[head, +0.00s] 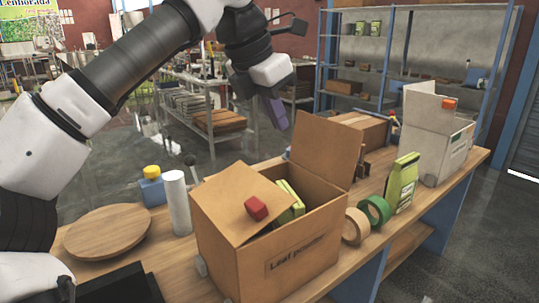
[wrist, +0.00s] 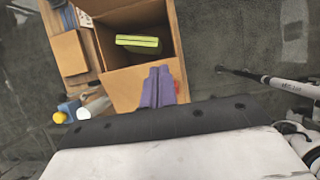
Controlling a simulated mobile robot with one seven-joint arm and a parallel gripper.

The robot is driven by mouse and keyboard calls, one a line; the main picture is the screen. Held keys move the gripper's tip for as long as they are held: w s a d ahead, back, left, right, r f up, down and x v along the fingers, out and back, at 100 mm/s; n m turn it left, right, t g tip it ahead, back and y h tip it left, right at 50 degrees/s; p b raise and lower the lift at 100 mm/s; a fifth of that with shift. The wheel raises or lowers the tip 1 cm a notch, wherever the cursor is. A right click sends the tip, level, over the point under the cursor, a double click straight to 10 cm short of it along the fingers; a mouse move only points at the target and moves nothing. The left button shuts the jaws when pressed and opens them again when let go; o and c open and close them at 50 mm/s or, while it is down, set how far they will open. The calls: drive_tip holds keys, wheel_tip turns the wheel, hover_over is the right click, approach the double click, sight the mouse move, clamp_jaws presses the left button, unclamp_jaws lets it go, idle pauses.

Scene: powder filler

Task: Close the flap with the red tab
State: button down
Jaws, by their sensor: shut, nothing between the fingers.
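The cardboard box (head: 300,256), marked "Leaf powder", stands on the table. Its left flap (head: 226,197) carries a red tab (head: 256,207) and leans partly over the opening in the head view. The back flap (head: 328,144) stands up. Green packets (head: 290,200) show inside; one also shows in the wrist view (wrist: 138,43). My gripper (head: 277,112) has purple fingers, shut and empty. It is in the air above and behind the box, apart from the red tab. In the wrist view its fingers (wrist: 158,86) overlap the box's edge; contact cannot be told.
Beside the box are a white roll (head: 176,203), a blue bottle with a yellow cap (head: 151,187) and a round wooden board (head: 107,231).

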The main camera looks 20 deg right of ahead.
drive_tip(key=y+b, duration=0.1)
drive_tip(key=b, duration=0.3)
approach(258, 202)
drive_tip(key=shift+g+y, duration=0.3)
drive_tip(key=x, duration=0.3)
drive_tip(key=b+x, duration=0.1)
drive_tip(key=x, duration=0.2)
drive_tip(key=shift+w+d+f, duration=0.2)
drive_tip(key=shift+w+f, duration=0.1)
drive_tip(key=shift+f, duration=0.05)
drive_tip(key=shift+d, duration=0.2)
drive_tip(key=shift+w+d+f, duration=0.15)
drive_tip(key=shift+d+f, duration=0.35)
drive_tip(key=shift+f, duration=0.1)
drive_tip(key=shift+w+d+f, duration=0.2)
drive_tip(key=shift+d+f, duration=0.3)
drive_tip(key=shift+f, duration=0.05)
drive_tip(key=shift+r+p, duration=0.1)
drive_tip(key=shift+p, duration=0.25)
